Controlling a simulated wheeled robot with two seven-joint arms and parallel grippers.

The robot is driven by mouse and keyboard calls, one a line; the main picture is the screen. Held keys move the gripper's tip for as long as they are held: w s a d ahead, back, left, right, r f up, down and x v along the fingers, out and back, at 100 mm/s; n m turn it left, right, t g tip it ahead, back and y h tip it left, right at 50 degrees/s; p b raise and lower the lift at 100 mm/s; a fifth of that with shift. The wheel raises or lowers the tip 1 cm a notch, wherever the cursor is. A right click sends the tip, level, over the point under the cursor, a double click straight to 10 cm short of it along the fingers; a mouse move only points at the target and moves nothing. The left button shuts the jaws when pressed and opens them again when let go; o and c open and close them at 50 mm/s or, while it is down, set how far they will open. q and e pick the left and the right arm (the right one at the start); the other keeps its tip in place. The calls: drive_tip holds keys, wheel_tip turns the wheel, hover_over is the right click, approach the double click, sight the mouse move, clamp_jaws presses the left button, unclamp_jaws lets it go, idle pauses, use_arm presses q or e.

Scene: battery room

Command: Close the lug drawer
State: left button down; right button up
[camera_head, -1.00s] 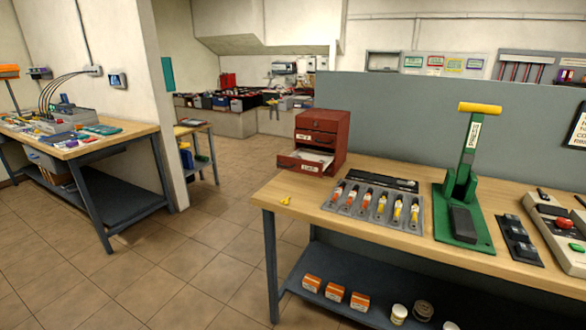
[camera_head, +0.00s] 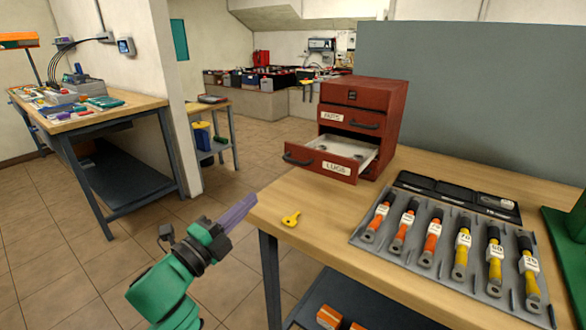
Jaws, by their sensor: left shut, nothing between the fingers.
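My right gripper is out of view.
A yellow lug (camera_head: 291,219) lies near the bench's left edge. A grey tray (camera_head: 397,262) of several labelled tools and a black case (camera_head: 458,195) lie right of the cabinet. A green tool base (camera_head: 565,240) stands at the right. Floor left of the bench is clear.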

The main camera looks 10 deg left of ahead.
sight(291, 161)
use_arm(q)
drive_tip(key=x, duration=0.4)
drive_tip(key=p+x, duration=0.1)
drive_tip(key=x, duration=0.3)
drive_tip(key=p+x, duration=0.1)
drive_tip(key=x, duration=0.3)
drive_tip(key=shift+a+r, duration=0.1)
drive_tip(key=shift+r, duration=0.25)
drive_tip(key=shift+w+d, duration=0.2)
drive_tip(key=shift+w, duration=0.2)
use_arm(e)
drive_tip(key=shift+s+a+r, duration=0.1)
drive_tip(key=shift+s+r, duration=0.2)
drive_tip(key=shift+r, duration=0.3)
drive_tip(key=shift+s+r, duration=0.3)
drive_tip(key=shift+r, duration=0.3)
use_arm(q)
drive_tip(key=shift+w, duration=0.15)
